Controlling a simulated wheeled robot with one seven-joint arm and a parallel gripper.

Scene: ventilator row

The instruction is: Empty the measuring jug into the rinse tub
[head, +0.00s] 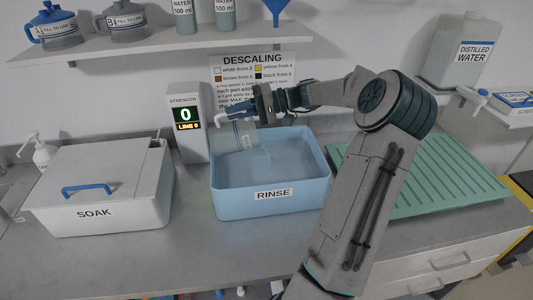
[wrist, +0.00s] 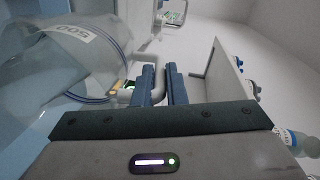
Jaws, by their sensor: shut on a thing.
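My gripper (head: 236,114) is above the back of the blue rinse tub (head: 270,186), its blue fingers shut on the measuring jug's handle. The handle shows between the fingers (wrist: 160,84) in the wrist view. The clear measuring jug (wrist: 65,60), with a white label whose marking looks like 500, fills the left of the wrist view. In the head view the jug (head: 244,140) hangs over the tub's opening, faint and see-through. I cannot tell its exact tilt or whether any liquid is in it.
A lidded soak box (head: 95,190) stands left of the tub, a strength display (head: 187,122) reading 0 behind it. A green ribbed drainer (head: 440,178) lies to the right. A shelf (head: 190,45) with jugs and bottles is above. The front counter (head: 180,255) is clear.

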